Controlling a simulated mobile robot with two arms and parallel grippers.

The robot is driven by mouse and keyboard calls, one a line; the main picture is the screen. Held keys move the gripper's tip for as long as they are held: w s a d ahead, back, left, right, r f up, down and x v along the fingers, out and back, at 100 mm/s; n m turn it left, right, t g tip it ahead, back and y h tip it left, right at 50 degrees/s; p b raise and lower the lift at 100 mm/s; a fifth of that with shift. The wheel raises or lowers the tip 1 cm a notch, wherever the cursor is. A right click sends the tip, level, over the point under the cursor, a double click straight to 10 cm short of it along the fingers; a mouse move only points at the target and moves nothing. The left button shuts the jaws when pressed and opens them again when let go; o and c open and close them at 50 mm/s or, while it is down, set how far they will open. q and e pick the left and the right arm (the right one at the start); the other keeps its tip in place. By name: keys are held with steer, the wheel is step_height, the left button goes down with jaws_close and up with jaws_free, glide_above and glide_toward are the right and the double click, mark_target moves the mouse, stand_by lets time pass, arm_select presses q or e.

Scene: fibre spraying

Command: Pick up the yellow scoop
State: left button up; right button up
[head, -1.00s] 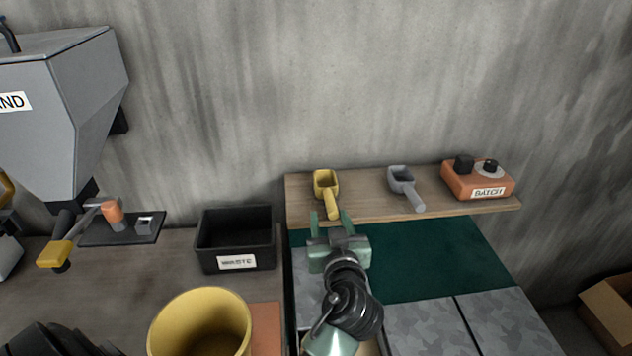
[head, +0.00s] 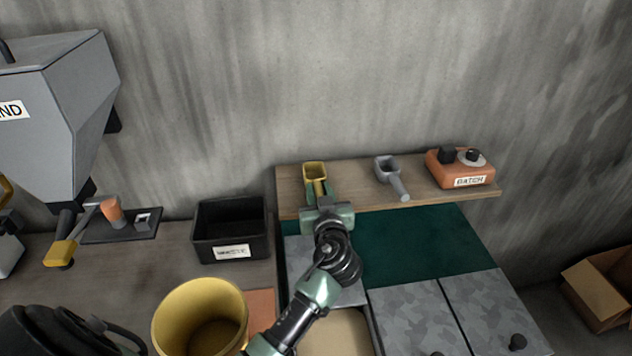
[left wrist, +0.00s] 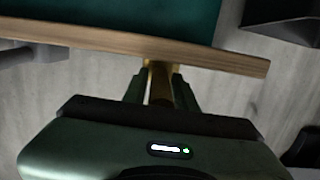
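The yellow scoop (head: 315,172) lies on the wooden shelf, with its bowl toward the wall and its handle toward me. My left gripper (head: 322,192) is at the handle, at the shelf's front edge. In the left wrist view its two fingers (left wrist: 160,88) stand apart, one on each side of the scoop's yellow handle (left wrist: 160,82). I cannot tell whether either finger touches the handle. The bowl is mostly hidden in the wrist view. My right gripper is not in view.
On the shelf (head: 355,201), a grey scoop (head: 392,178) and an orange batch box (head: 460,168) stand to the right. A black waste bin (head: 231,230) and a yellow bucket (head: 200,318) are to the left. The wall rises behind the shelf.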

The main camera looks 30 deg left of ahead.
arm_select(q)
jaws_close()
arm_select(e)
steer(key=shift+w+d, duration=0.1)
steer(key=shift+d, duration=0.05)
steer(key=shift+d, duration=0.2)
